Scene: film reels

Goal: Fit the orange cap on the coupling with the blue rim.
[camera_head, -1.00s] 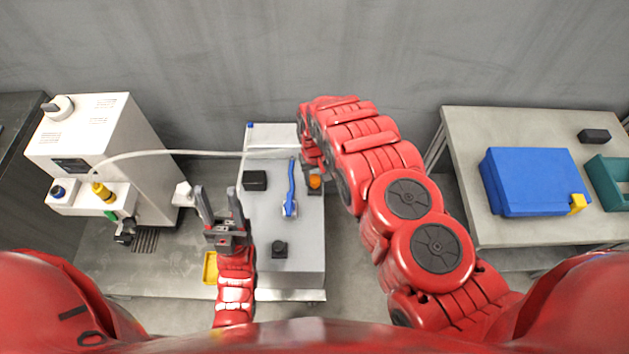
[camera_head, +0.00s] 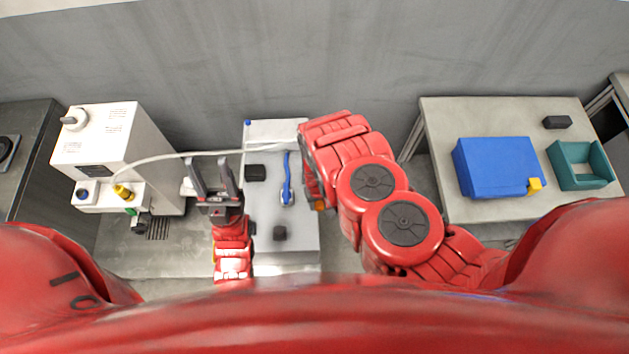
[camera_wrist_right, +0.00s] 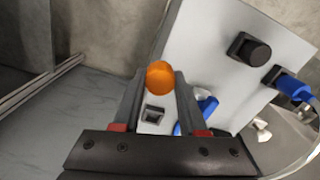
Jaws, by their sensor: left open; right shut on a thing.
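The orange cap (camera_wrist_right: 160,76) is between the fingertips of my right gripper (camera_wrist_right: 156,84), which is shut on it. In the head view, only a bit of the orange cap (camera_head: 319,205) shows at the grey bench's right edge, and my right arm hides the gripper. On the white machine's front ledge at left, a small round fitting (camera_head: 83,194) has a dark, bluish-purple tint; it looks like the blue-rimmed coupling, but is too small to be sure. My left gripper (camera_head: 212,167) is open and empty, fingers pointing up in the picture, left of the bench.
A pale hose (camera_head: 190,154) runs to the white machine (camera_head: 150,150). The right table (camera_head: 440,180) carries a blue box (camera_head: 498,165) and a teal tray (camera_head: 580,165).

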